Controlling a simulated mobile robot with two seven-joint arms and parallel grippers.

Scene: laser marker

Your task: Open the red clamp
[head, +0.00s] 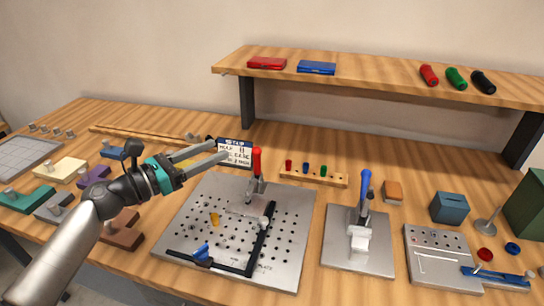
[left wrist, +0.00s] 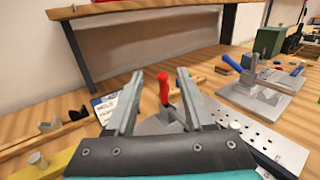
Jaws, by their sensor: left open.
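The red clamp (head: 256,163) stands upright on the perforated metal plate (head: 190,225), with its red handle pointing up. In the left wrist view the red handle (left wrist: 163,88) shows between my finger tips, beyond them. My left gripper (head: 222,152) is open and empty, to the left of the red handle and apart from it. It also shows in the left wrist view (left wrist: 158,98). The clamp's lower part is partly hidden by the gripper in the left wrist view. My right gripper is not in view.
A blue-handled clamp (head: 364,190) stands on its own plate to the right. A small printed card (head: 236,152) stands behind my left gripper. A wooden peg block (head: 313,177) sits behind the perforated plate. A raised shelf (head: 390,82) runs along the back.

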